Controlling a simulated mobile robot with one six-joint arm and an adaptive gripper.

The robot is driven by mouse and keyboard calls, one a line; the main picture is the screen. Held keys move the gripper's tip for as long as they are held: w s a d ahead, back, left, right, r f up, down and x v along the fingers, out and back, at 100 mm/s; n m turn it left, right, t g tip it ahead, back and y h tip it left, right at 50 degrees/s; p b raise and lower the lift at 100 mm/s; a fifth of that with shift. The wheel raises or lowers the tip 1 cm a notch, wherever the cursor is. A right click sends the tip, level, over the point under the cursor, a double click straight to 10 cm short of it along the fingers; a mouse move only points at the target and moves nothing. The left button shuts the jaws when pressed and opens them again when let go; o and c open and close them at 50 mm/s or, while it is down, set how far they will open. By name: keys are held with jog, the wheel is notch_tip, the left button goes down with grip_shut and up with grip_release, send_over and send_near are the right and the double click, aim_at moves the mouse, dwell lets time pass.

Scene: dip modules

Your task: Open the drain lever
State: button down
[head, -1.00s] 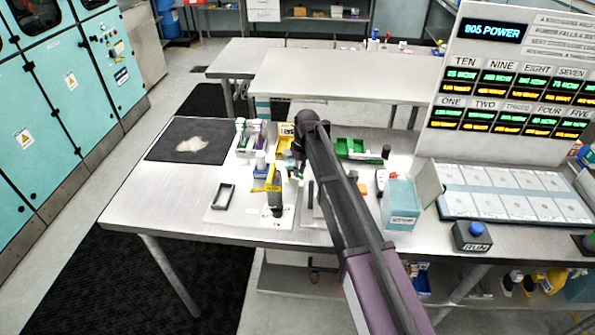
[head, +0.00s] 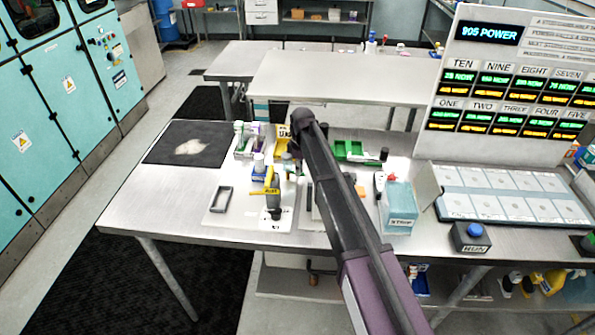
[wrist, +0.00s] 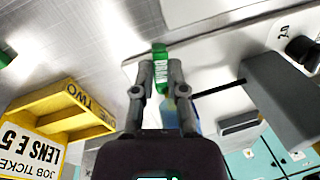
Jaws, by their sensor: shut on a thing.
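The drain lever (wrist: 160,57) is a green bar with white lettering that reads DRAIN, in the upper middle of the wrist view. My gripper (wrist: 159,75) has its two grey fingers closed on either side of the lever's near end. The far part of the lever sticks out beyond the fingertips. In the head view, my arm covers the middle of the bench, and I cannot make out the gripper or the lever clearly there.
A yellow tray (wrist: 62,107) with a LENS job ticket lies left of my gripper in the wrist view; a grey block (wrist: 282,98) stands at right. A dark mat (head: 187,144) lies at left.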

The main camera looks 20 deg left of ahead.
jog(key=shift+n, duration=0.5)
jog(key=c, duration=0.7)
grip_release()
jog(key=shift+w, duration=0.1)
jog(key=shift+r, duration=0.1)
